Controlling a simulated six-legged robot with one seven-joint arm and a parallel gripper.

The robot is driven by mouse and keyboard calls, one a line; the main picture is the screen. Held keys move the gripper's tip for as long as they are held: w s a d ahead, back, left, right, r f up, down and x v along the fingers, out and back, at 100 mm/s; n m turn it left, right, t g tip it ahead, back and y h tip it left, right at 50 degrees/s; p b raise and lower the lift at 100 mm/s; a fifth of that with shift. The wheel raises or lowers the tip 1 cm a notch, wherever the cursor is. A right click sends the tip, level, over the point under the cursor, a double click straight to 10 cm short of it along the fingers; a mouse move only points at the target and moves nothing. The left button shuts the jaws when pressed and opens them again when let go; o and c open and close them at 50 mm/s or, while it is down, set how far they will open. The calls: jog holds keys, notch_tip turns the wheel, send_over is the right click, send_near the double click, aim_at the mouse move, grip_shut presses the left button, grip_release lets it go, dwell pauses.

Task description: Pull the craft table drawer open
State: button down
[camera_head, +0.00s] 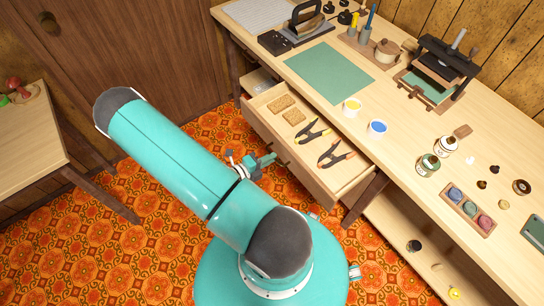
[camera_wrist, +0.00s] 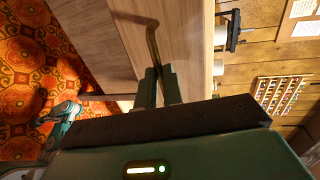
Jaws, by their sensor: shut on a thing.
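The craft table (camera_head: 450,110) is a long pale wooden bench on the right in the head view. Its drawer (camera_head: 330,188) stands pulled out, with its inside in view. My gripper (camera_head: 270,158) is at the drawer's front face. In the wrist view, my gripper's two fingers (camera_wrist: 159,86) are closed on the lower end of the drawer handle (camera_wrist: 153,42), a thin bar on the wooden front (camera_wrist: 183,40). The fingers hide the gripped part of the handle.
On the table top are a green mat (camera_head: 328,72), a yellow cup (camera_head: 352,106), a blue cup (camera_head: 377,127), a small press (camera_head: 440,70) and jars. A lower shelf (camera_head: 400,225) runs beneath. Another table (camera_head: 30,130) stands left. Patterned floor (camera_head: 150,240) lies open between them.

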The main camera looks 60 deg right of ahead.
jog(key=c, duration=1.5)
grip_release()
jog(key=shift+w+a, duration=0.1)
jog(key=v, duration=1.3)
jog(key=shift+w+a+r, duration=0.1)
jog(key=shift+w+a, duration=0.05)
jog(key=shift+a, duration=0.1)
jog(key=w+a+r+m+t+y, duration=0.1)
jog(key=w+a+r+m+y, duration=0.15)
jog(key=r+m, duration=0.4)
jog(key=w+a+r+m+y, duration=0.1)
jog(key=a+r+m+y, duration=0.2)
jog(key=r+m, duration=0.4)
jog(key=w+a+r+m+t+y, duration=0.1)
jog(key=w+a+r+m+y, duration=0.15)
jog(key=r+m, duration=0.4)
jog(key=s+a+r+m+t+y, duration=0.1)
jog(key=a+r+m+t+y, duration=0.1)
jog(key=r, duration=0.5)
jog(key=s+a+r+m+t+y, duration=0.2)
jog(key=a+r+m+t, duration=0.2)
jog(key=r, duration=0.3)
jog(key=s+a+r+m+t+y, duration=0.1)
jog(key=a+r+m+t+y, duration=0.1)
jog(key=r, duration=0.5)
jog(key=shift+s+a+m+t, duration=0.2)
jog(key=shift+a+m+t, duration=0.75)
jog(key=shift+m, duration=0.75)
